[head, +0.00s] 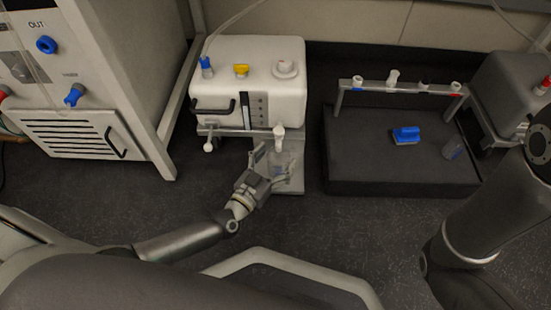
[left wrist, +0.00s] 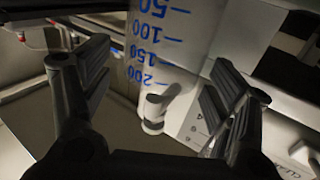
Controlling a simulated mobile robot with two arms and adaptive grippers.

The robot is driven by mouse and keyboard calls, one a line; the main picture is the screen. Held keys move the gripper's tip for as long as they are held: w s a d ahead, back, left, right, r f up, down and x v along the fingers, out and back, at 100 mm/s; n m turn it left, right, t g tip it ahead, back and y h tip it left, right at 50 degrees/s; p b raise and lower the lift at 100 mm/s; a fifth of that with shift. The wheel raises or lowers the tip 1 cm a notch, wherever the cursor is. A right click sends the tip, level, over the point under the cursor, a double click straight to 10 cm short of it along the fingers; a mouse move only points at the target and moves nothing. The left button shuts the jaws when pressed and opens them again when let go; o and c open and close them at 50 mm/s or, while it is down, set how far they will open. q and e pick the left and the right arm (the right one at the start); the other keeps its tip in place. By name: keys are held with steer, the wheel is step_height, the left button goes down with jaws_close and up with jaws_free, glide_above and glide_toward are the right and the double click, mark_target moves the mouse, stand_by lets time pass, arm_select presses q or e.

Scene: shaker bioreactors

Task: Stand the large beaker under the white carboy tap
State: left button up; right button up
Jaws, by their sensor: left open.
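The white carboy (head: 270,75) stands on a metal stand, with its white tap (head: 279,134) at the lower front. The large beaker (head: 287,160) is clear and hard to make out. It appears upright on the stand's grey base, under the tap. My left gripper (head: 273,166) is open, with its fingers on either side of the beaker. In the left wrist view, the beaker (left wrist: 172,38) shows blue volume marks between the spread fingers (left wrist: 155,95). A white spout-like part (left wrist: 158,107) shows there too. Finger contact cannot be told. My right gripper is out of view.
A grey carboy (head: 510,85) stands farther right. A white cabinet (head: 100,85) stands at left.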

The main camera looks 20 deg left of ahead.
arm_select(q)
steer(key=v, duration=1.2)
